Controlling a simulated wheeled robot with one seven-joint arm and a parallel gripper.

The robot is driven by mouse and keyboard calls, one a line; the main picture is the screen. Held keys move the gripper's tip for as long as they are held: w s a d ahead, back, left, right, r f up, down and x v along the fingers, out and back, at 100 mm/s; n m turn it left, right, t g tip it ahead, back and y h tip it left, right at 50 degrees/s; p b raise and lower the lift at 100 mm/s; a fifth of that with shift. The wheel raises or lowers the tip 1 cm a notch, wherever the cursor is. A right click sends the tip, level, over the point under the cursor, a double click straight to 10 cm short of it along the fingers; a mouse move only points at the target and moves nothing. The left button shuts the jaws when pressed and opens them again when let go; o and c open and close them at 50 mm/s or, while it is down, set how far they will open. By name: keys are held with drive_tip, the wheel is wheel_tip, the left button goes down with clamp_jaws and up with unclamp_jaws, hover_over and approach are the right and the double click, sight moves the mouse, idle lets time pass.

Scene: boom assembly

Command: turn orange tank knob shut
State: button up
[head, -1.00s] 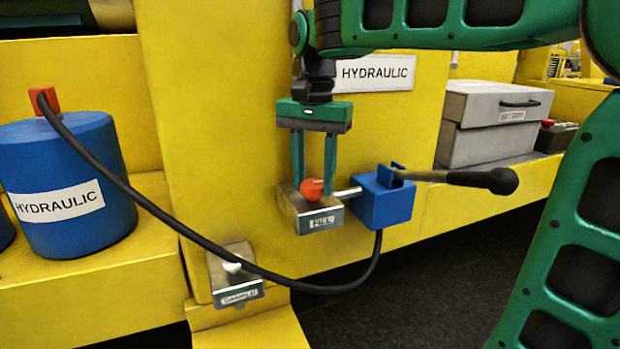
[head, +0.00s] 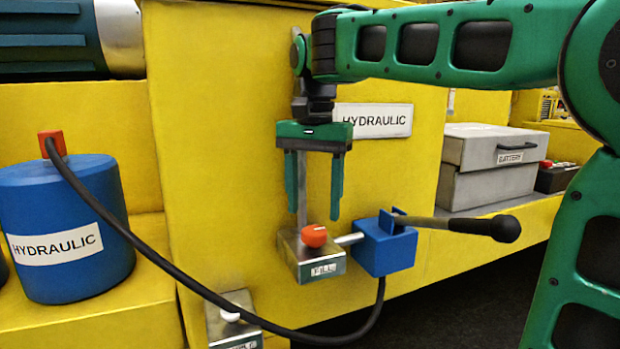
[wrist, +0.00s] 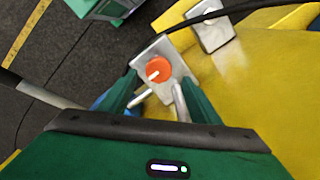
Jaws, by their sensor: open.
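The orange knob (head: 314,236) sits on top of a grey metal block labelled FILL (head: 323,269). In the wrist view the knob (wrist: 158,70) shows a pale pointer line slanting across its face. My gripper (head: 315,212) points down, open and empty, with its two green fingertips a little above the knob and apart from it. In the wrist view the fingers (wrist: 160,98) show on either side, just short of the knob. A thin upright grey rod (head: 302,190) stands from the block between the fingers.
A short pipe joins the block to a blue pump (head: 385,245) with a black-ended lever (head: 490,228) at right. A black hose runs to the blue hydraulic tank (head: 65,270). A second block with a white knob (head: 230,315) is lower left. A grey battery box (head: 490,185) stands right.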

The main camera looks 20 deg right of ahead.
sight(313, 229)
wheel_tip(313, 229, up, 6)
idle(0.6)
drive_tip(key=shift+w, duration=0.1)
idle(0.4)
